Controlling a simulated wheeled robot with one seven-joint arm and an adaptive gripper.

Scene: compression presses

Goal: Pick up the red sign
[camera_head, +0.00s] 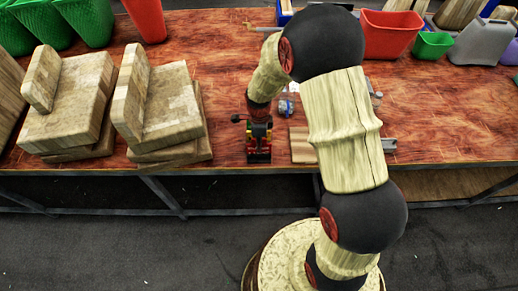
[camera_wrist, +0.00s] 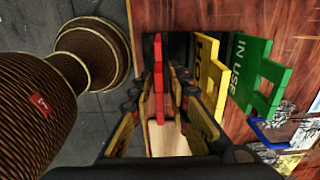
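The red sign (camera_wrist: 159,75) is a thin upright plate seen nearly edge-on in the wrist view. It stands in a row with a yellow sign (camera_wrist: 205,70) and a green sign (camera_wrist: 248,75) that reads "IN USE". My gripper (camera_wrist: 161,92) is open, with one finger on each side of the red sign. Narrow gaps seem to show between the fingers and the sign. In the head view my gripper (camera_head: 259,140) is low over the table's near edge, and the red sign cannot be clearly told apart there.
The red-brown table (camera_head: 235,60) holds wooden blocks (camera_head: 160,100) left of my gripper. Green bins (camera_head: 85,18) and a red bin (camera_head: 388,35) stand farther back. A small light wooden board (camera_head: 302,146) lies right of my gripper. Grey floor (camera_head: 90,245) lies in front.

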